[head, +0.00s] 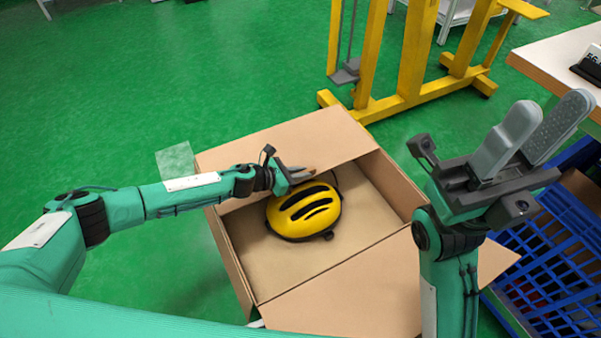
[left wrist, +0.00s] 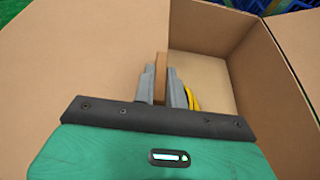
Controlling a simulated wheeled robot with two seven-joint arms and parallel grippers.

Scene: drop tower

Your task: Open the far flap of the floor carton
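The floor carton (head: 232,262) stands open-topped on the green floor with a yellow helmet-like object (head: 304,211) inside. Its far flap (head: 290,140) lies slanted over the far part of the opening. My left gripper (head: 307,174) is at the flap's free edge, above the helmet. In the left wrist view, a narrow strip of cardboard (left wrist: 160,80) sits between the two grey fingers, which appear to touch it on both sides. My right gripper (head: 535,125) is raised at the right, pointing up, fingers apart and empty.
The near flap (head: 350,290) is folded outward toward me. A yellow steel frame (head: 410,95) stands behind the carton. A blue crate (head: 555,270) and a white-topped table (head: 560,55) are at the right.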

